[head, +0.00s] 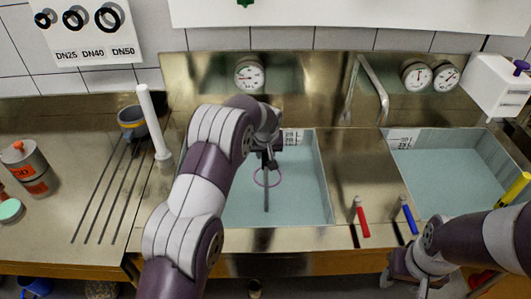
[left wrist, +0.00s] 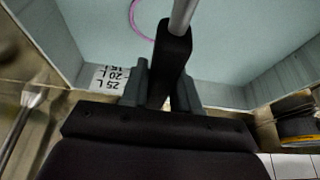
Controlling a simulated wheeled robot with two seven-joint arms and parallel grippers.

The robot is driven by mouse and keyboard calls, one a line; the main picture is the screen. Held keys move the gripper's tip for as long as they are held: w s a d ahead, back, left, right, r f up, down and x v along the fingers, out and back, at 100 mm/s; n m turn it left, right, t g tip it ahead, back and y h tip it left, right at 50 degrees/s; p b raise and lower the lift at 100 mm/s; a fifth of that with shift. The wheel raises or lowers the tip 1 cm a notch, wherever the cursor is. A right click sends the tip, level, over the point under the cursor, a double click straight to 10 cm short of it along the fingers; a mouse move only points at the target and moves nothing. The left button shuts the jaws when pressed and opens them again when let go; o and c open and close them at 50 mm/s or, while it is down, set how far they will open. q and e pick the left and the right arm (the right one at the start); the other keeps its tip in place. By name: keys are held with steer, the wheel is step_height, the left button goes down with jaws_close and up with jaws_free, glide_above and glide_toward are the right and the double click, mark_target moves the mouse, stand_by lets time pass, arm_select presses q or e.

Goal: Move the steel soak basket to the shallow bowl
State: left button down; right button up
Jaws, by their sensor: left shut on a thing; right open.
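My left gripper (head: 268,150) reaches over the left sink bowl (head: 327,190) and is shut on a dark handle (left wrist: 174,50) with a thin steel rod (head: 266,198) pointing down. A thin pink-purple ring (head: 280,178) shows around the rod's line; whether it is joined to the rod is unclear. I cannot make out a basket body; this held piece may be the steel soak basket's handle. The right sink bowl (head: 455,180) also holds water; I cannot tell which bowl is shallower. My right gripper (head: 415,282) is open and empty at the lower right.
A steel divider with red (head: 363,222) and blue (head: 409,220) levers separates the bowls. A tap (head: 372,80) stands behind. A white post (head: 152,120) and a grey pot (head: 131,118) stand left of the left bowl. The grooved counter is mostly clear.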

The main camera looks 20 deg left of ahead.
arm_select(q)
steer(key=shift+f, duration=0.3)
steer(key=c, duration=0.8)
jaws_free()
steer(key=shift+c, duration=0.2)
steer(key=shift+r, duration=0.25)
steer(key=shift+s+r+b, duration=0.2)
steer(key=shift+r+b, duration=0.1)
steer(key=shift+r, duration=0.05)
steer(key=b+v, duration=0.1)
steer(key=v, duration=0.9)
steer(key=shift+s+d+r+b, duration=0.15)
steer(key=shift+s+r+b, duration=0.05)
steer(key=shift+b, duration=0.2)
steer(key=s+f+m+g, duration=0.1)
steer(key=s+f, duration=0.2)
steer(key=s, duration=1.2)
steer(key=s+a+f+m+g+h, duration=0.1)
steer(key=s+f+m, duration=0.1)
steer(key=s, duration=1.3)
steer(key=shift+s+f+g, duration=0.35)
steer(key=shift+f+g, duration=0.05)
